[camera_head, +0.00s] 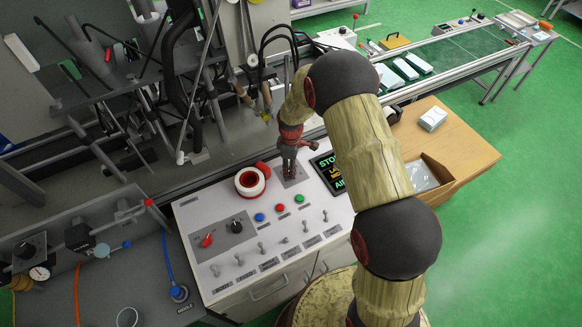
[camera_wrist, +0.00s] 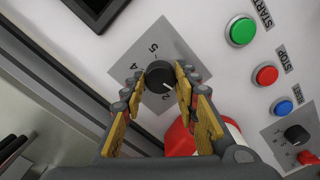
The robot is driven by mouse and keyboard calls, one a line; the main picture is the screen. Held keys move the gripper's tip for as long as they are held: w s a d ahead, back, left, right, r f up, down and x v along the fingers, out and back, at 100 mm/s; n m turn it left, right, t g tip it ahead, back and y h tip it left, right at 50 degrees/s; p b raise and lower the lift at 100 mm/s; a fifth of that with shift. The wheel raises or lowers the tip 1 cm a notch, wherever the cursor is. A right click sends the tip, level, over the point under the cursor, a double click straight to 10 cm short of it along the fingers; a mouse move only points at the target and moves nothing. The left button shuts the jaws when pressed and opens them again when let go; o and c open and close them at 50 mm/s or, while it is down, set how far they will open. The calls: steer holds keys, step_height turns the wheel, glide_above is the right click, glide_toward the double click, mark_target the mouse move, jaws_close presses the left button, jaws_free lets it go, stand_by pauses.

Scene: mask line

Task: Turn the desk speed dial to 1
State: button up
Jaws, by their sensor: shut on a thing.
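The desk speed dial is a round black knob (camera_wrist: 160,76) on a grey square plate (camera_wrist: 184,47), seen in the wrist view. Numbers are printed round it: a 5 above, a 4 at upper left, and what looks like a 2 just below. A white pointer line on the knob points down and right in the picture, near the 2. My gripper (camera_wrist: 160,82) has its yellow-padded fingers on both sides of the knob, closed on it. In the head view my gripper (camera_head: 289,165) reaches down onto the plate (camera_head: 294,181), hiding the knob.
The white desk panel (camera_head: 232,192) also holds a red and white emergency button (camera_head: 250,181), blue, red and green push buttons (camera_head: 279,208), two knobs (camera_head: 236,226) and rows of toggle switches. A lit display (camera_head: 329,173) lies right of my gripper. Machinery stands behind.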

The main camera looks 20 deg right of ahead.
steer(key=shift+n, duration=1.7)
steer(key=o, duration=1.1)
steer(key=shift+o, duration=0.3)
steer(key=shift+r, duration=0.1)
step_height(320, 180, up, 12)
